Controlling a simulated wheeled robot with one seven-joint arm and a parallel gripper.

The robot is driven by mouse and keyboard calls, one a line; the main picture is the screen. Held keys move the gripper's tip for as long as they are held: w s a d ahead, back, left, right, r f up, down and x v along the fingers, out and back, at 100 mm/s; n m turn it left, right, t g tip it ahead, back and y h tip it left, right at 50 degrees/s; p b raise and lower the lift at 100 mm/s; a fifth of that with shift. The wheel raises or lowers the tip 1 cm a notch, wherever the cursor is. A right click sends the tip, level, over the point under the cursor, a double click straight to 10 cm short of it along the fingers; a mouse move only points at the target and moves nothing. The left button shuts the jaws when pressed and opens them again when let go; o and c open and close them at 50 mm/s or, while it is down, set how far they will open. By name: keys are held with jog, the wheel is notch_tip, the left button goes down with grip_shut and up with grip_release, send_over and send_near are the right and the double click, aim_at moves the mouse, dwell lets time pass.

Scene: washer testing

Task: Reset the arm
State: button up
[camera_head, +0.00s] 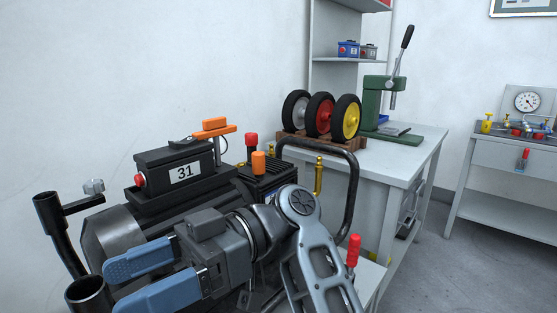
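My gripper (118,284) is at the lower left of the head view. Its two blue fingers point left and stand apart, with nothing seen between them. My grey arm (318,245) reaches in from the bottom, bends at a round joint and leads left to the gripper. The gripper is in front of a black machine (150,183) marked "31" and hides part of its lower body. I cannot tell whether they touch.
The machine carries an orange part (214,124), red and orange knobs, and a curved black handle (351,190). Behind it, a grey table (410,160) holds three wheels (319,115) and a green press (376,100). A gauge bench (500,150) stands right; floor (440,250) between is clear.

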jog(key=d+f+m+t+y+b, duration=0.1)
jog(key=d+f+m+t, duration=0.2)
jog(key=f+m+t, duration=0.65)
jog(key=d+f+m+t+y+b, duration=0.15)
jog(key=f+m+t, duration=0.3)
jog(key=f, duration=1.05)
jog(key=s+d+f+m+t+h+b, duration=0.2)
jog(key=s+d+f+m+t+h, duration=0.2)
jog(key=d+f, duration=0.35)
jog(key=s+d+f+m+t+h+b, duration=0.1)
jog(key=s+d+f+m+t+h, duration=0.2)
jog(key=s+d+f+m+h, duration=0.35)
jog(key=s+d+r+t+h+b, duration=0.2)
jog(key=s+d+r+h, duration=0.1)
jog(key=s+d, duration=0.45)
jog(key=s+d+r+t+h+b, duration=0.1)
jog(key=s+d+r+t+h, duration=0.2)
jog(key=s+d, duration=0.5)
notch_tip(320, 180, up, 22)
jog(key=s+d+p, duration=0.1)
jog(key=p, duration=1.5)
jog(key=shift+s+d, duration=0.2)
jog(key=shift+s, duration=0.05)
